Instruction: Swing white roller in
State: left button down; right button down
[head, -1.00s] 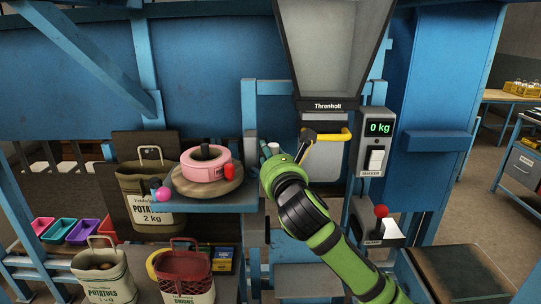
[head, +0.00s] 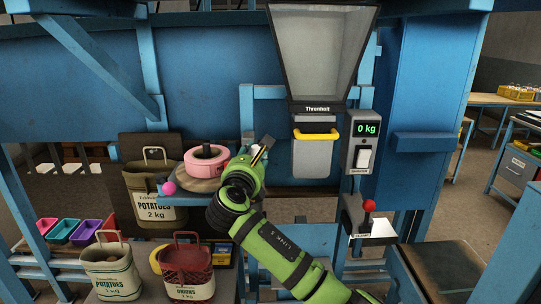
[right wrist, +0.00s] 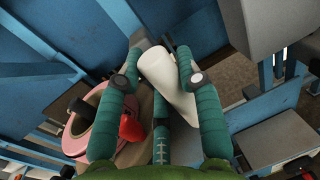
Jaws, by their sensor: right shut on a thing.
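The white roller (right wrist: 168,82) is a pale cylinder in the right wrist view, between the fingers of my right gripper (right wrist: 160,70). The gripper is shut on it, and the fingers hide part of its sides. In the head view my right gripper (head: 260,154) is at the right end of the blue shelf, beside the pink tape roll. The roller is mostly hidden there by the gripper. My left gripper is not in view.
The pink tape roll (head: 206,160) sits on a round brown disc, with a red part (right wrist: 131,127) beside it. The hopper chute with a yellow handle (head: 316,135) and the scale display (head: 365,129) stand to the right. Sacks (head: 187,268) stand below the shelf.

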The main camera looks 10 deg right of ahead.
jog(key=shift+a+m+g+h, duration=0.3)
jog(key=shift+a+m+h, duration=0.25)
jog(key=shift+h, duration=0.35)
jog(key=shift+a+m+g+h, duration=0.3)
jog(key=shift+m+h, duration=0.15)
jog(key=shift+h, duration=0.15)
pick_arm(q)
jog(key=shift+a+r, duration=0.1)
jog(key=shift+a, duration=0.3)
pick_arm(e)
jog(key=c, duration=0.8)
grip_release()
jog(key=shift+w, duration=0.1)
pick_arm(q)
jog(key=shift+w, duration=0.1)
pick_arm(e)
jog(key=v, duration=1.2)
jog(key=shift+a, duration=0.1)
